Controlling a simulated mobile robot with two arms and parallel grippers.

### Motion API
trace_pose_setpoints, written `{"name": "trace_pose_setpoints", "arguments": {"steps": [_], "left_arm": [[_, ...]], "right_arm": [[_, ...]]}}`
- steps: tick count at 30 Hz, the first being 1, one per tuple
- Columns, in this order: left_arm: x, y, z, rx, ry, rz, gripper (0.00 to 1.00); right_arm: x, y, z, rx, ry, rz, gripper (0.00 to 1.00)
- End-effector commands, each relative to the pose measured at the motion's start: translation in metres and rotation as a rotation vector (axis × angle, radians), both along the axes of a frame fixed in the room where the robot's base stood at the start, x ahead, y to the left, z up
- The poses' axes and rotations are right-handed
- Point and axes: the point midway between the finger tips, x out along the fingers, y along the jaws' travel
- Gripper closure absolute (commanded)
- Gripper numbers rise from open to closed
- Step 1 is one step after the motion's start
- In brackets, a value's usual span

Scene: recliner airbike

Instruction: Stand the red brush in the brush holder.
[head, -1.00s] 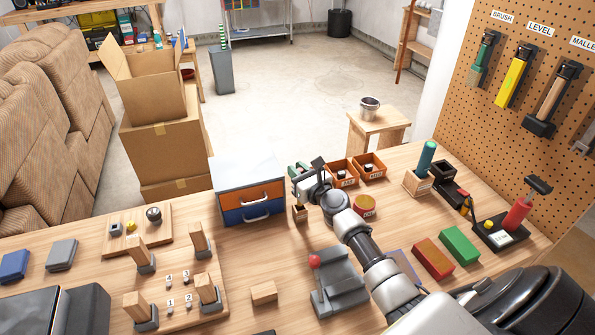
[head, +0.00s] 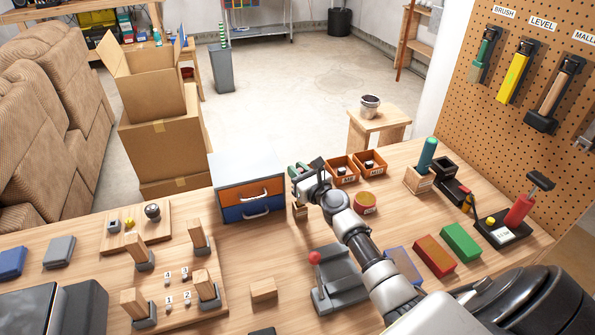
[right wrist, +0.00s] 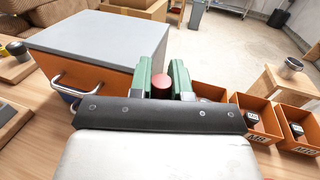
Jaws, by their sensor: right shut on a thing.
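My right gripper (head: 302,174) is beside the right side of the grey-topped drawer cabinet (head: 250,188). In the right wrist view its two green fingers are shut on a red, round-ended thing (right wrist: 161,86), which looks like the end of the red brush's handle. The rest of it is hidden behind the gripper. A small wooden block (head: 300,211) shows just below the gripper in the head view, partly covered by it; I cannot tell whether it is the brush holder or whether the held thing touches it. My left gripper is not in view.
Orange bins (head: 343,168) stand right of the gripper, with a round red tin (head: 366,201) nearer. A wooden block with a teal cylinder (head: 427,154) stands further right. A grey vise-like tool (head: 338,280) stands in front.

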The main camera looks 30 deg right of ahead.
Motion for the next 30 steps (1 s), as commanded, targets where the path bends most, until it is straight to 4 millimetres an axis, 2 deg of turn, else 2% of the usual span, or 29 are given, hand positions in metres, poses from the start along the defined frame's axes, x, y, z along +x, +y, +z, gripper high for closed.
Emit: {"name": "trace_pose_setpoints", "arguments": {"steps": [30], "left_arm": [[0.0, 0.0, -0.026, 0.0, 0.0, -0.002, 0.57]], "right_arm": [[0.0, 0.0, -0.027, 0.001, 0.0, -0.001, 1.0]]}}
